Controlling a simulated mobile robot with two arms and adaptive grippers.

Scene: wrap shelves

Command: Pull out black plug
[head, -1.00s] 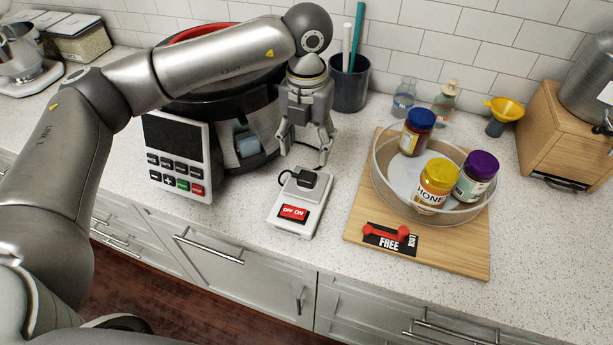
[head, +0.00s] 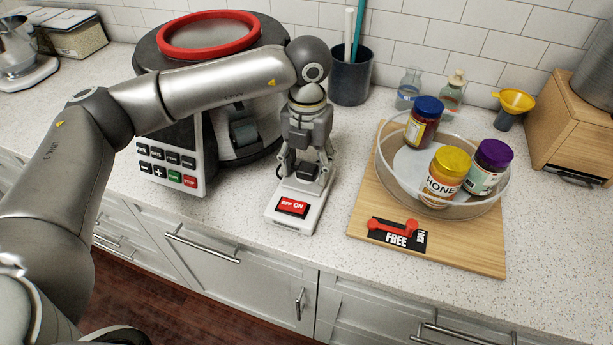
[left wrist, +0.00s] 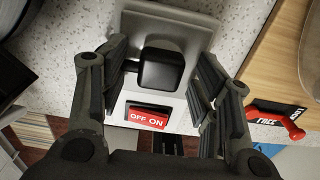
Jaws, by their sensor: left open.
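The black plug (left wrist: 161,69) sits in the white power outlet box (left wrist: 197,24), between the fingers of my left gripper (left wrist: 158,82) in the left wrist view. The fingers are open, one on each side of it, with gaps showing. In the head view the plug (head: 308,171) is partly hidden by my left gripper (head: 307,172), which is right above the outlet box (head: 297,213). The box has a red OFF ON switch (head: 293,207) on its front part. My right gripper is not in view.
A black cooker with a red ring (head: 209,33) and a keypad stands left of the outlet box. On the right, a wooden board (head: 470,252) holds a clear bowl (head: 460,213) with several jars and a red lock lever (head: 392,228). The counter in front is clear.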

